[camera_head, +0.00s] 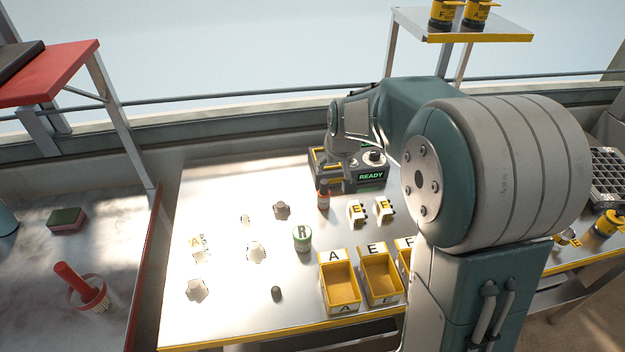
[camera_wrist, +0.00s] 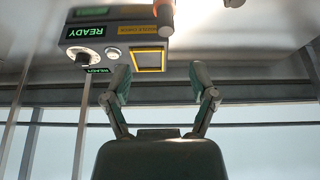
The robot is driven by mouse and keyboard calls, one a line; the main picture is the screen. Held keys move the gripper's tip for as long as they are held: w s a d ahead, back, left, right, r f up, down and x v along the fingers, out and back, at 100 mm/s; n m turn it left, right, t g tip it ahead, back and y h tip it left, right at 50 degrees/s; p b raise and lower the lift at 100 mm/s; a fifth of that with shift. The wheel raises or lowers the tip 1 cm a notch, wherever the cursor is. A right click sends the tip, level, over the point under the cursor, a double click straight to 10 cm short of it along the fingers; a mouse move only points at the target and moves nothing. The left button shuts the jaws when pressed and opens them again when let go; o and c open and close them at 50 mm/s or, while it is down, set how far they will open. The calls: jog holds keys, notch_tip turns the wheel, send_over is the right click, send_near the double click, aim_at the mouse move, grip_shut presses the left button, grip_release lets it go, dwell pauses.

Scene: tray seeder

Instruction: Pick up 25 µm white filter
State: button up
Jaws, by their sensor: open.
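Several small pale pieces lie on the steel table in the head view: a tiny one (camera_head: 245,219), one in the middle (camera_head: 257,252), one at the left (camera_head: 201,255) and one at the front left (camera_head: 196,289). Glare washes them out, and no 25 µm marking is readable, so I cannot tell which is the white filter. My gripper (camera_wrist: 164,84) is open and empty in the wrist view, its two fingers spread apart. It is near the READY device, away from the pale pieces. In the head view my fingertips are not clear.
The READY device (camera_head: 371,177) stands at the back of the table. A red-capped bottle (camera_head: 323,196), labelled blocks (camera_head: 357,213), a jar marked R (camera_head: 302,240) and dark pieces (camera_head: 282,210) stand around. Yellow bins (camera_head: 339,309) line the front. A red-edged sink area is left.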

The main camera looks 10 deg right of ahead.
aim_at(324, 182)
jog(key=x, duration=0.7)
jog(key=a+x, duration=0.1)
jog(key=x, duration=0.3)
jog(key=shift+a+f, duration=0.1)
jog(key=shift+w+d+f, duration=0.15)
jog(key=shift+d+f, duration=0.1)
jog(key=shift+f, duration=0.05)
jog(key=c, duration=0.6)
grip_shut()
jog(key=shift+a, duration=0.1)
